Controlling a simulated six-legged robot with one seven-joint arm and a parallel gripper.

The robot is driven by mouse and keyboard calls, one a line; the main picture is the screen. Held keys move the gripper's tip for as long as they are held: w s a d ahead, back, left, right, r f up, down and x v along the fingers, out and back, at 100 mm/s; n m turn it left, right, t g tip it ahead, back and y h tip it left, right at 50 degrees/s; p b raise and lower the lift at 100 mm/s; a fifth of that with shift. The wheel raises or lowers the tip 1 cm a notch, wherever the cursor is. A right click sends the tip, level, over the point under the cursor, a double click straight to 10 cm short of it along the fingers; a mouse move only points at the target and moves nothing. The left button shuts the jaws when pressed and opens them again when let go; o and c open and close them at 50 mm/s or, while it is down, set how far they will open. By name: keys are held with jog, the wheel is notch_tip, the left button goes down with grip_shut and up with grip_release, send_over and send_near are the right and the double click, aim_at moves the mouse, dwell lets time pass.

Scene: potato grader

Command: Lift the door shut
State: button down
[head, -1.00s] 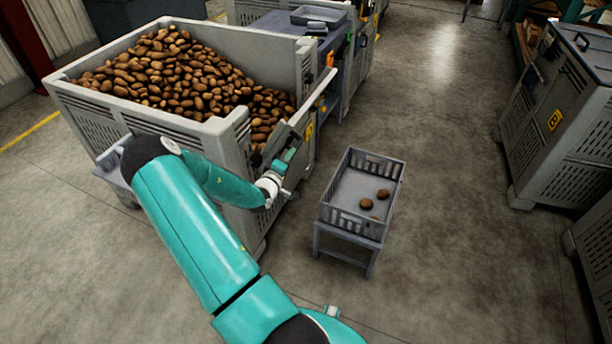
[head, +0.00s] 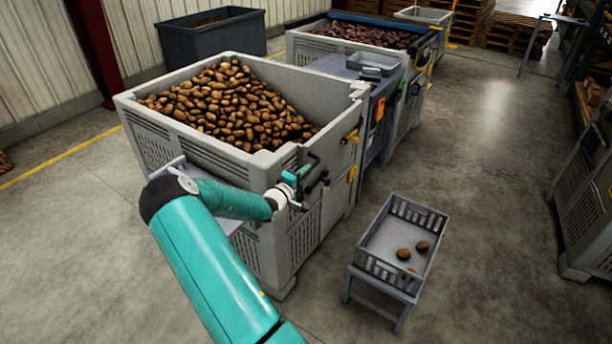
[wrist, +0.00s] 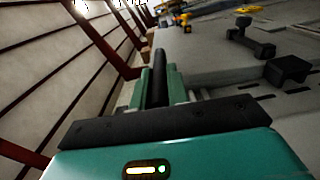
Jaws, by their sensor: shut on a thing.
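The door (head: 328,156) is in the right-hand side of the big grey potato bin (head: 190,140). It stands upright, about in line with the bin wall, and no clear gap shows along its top. My gripper (head: 297,188) is at the near end of the door, shut on the door's black handle (head: 314,168). In the wrist view, the dark handle bar (wrist: 160,84) lies between the green fingers, with the grey door face (wrist: 215,45) to the right. A yellow latch (head: 350,137) sits at the door's far end; I cannot tell whether it is engaged.
A grey crate (head: 375,268) with a few potatoes stands on a low stand right of the bin. A blue-grey table (head: 345,68) with a tray is behind the bin. Another bin (head: 590,195) is at the right edge.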

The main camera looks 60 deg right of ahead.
jog(key=shift+s+d+r, duration=0.1)
jog(key=c, duration=1.4)
grip_release()
jog(key=shift+o, duration=0.2)
